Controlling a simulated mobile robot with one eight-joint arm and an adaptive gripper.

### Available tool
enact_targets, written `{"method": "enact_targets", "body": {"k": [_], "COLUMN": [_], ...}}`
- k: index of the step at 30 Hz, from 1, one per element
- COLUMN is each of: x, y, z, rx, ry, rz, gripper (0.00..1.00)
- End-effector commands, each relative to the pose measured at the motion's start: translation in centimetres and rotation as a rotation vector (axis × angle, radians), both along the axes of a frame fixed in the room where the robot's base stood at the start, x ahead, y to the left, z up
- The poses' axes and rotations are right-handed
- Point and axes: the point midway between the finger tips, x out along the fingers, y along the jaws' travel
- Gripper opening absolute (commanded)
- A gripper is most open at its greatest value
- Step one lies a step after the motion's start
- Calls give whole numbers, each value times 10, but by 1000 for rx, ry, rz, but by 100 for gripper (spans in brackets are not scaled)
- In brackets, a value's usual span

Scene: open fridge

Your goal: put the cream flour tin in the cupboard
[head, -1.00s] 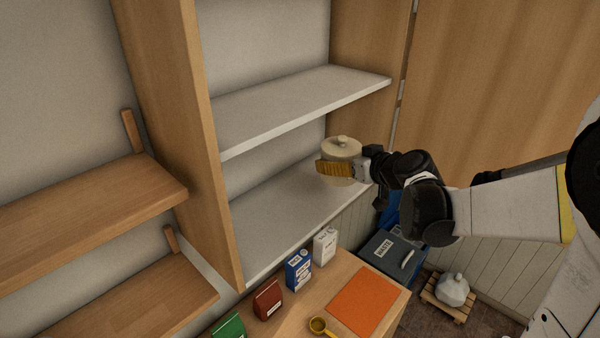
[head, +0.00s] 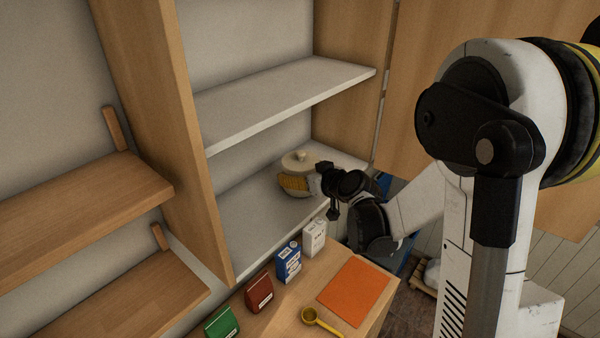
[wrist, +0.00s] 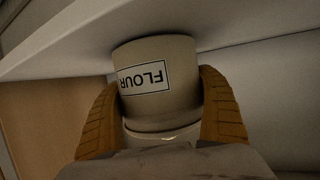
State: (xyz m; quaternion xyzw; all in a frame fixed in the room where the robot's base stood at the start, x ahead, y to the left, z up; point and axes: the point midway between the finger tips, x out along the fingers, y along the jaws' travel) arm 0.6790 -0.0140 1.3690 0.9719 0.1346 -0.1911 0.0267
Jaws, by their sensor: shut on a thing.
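The tin looks upright in the head view. I cannot tell whether its base touches the shelf.
The upper shelf (head: 290,98) is empty and lies above the tin. The lower shelf is clear to the left. On the counter below stand a white carton (head: 314,236), a blue box (head: 289,262), a red box (head: 259,292) and a green box (head: 222,324), near an orange mat (head: 354,290) and yellow scoop (head: 320,322).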

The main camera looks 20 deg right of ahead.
Motion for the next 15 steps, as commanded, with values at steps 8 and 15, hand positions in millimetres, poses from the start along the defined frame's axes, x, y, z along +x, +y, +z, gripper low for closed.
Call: {"method": "enact_targets", "body": {"k": [8,15], "x": [0,0], "y": [0,0], "z": [-3,-1], "rx": [0,0], "ry": [0,0], "rz": [0,0], "gripper": [100,100]}}
